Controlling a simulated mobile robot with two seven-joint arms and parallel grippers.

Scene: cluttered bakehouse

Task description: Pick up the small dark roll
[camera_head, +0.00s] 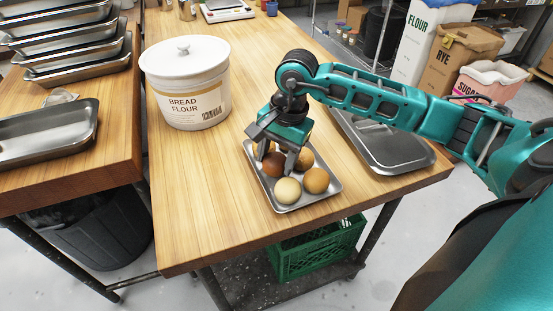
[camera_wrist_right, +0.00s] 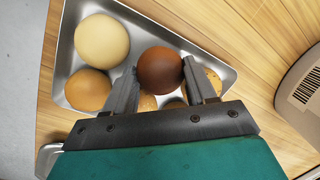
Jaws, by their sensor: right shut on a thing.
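The small dark roll (camera_head: 273,164) is a round, dark brown bun over the small metal tray (camera_head: 290,208). My right gripper (camera_head: 277,162) has come down over the tray and is shut on this roll. In the right wrist view the dark roll (camera_wrist_right: 160,69) sits between the two grey fingertips (camera_wrist_right: 164,82). I cannot tell whether it still touches the tray. A pale roll (camera_head: 288,190) and a tan roll (camera_head: 316,180) lie in the tray beside it. Other tan rolls are partly hidden behind the gripper. My left gripper is not in view.
A white bread flour tub (camera_head: 187,90) stands left of the tray on the wooden table. A lidded metal pan (camera_head: 385,145) lies to the right, beneath my right arm. The table front (camera_head: 205,220) is bare. Stacked metal trays (camera_head: 75,55) stand on the left table.

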